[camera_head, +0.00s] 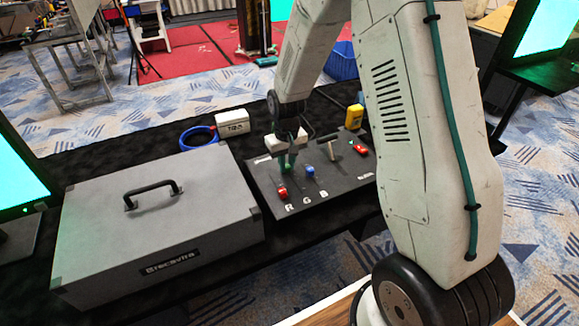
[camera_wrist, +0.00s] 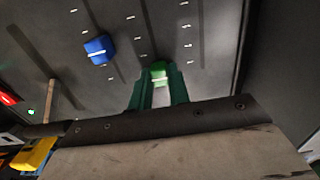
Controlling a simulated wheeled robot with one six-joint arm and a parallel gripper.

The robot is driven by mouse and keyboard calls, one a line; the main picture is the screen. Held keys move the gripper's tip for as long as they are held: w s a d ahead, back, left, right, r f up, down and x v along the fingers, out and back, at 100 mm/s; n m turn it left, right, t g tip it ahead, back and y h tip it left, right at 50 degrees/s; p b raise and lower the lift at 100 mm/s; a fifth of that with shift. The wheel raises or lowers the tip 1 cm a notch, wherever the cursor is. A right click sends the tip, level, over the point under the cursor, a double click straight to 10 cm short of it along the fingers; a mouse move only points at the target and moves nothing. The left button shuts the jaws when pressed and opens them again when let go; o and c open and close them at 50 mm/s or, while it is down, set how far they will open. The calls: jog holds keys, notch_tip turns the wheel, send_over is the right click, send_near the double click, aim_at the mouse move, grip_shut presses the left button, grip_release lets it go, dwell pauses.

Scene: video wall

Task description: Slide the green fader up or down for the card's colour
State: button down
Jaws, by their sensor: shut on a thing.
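The dark fader panel (camera_head: 335,188) lies on the black-covered table, lettered R, G and B. A red fader cap (camera_head: 283,192) sits low near the R. A blue fader cap (camera_head: 310,171) sits higher; it also shows in the wrist view (camera_wrist: 98,50). My gripper (camera_head: 288,163) is down over the panel. In the wrist view its two green fingers (camera_wrist: 157,84) are shut on the green fader cap (camera_wrist: 158,72), which shows between the tips. In the head view my gripper hides that cap. I cannot make out a coloured card.
A large grey case (camera_head: 110,225) with a black handle stands left of the panel. A T-handled lever (camera_head: 331,137), a red switch (camera_head: 361,149) and a yellow device (camera_head: 354,117) are right of my gripper.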

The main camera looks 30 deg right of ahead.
jog(key=shift+w+r, duration=0.1)
jog(key=shift+w, duration=0.15)
jog(key=c, duration=1.3)
grip_release()
jog(key=shift+w, duration=0.1)
notch_tip(320, 180, up, 8)
jog(key=shift+a+f, duration=0.1)
jog(key=shift+f, duration=0.05)
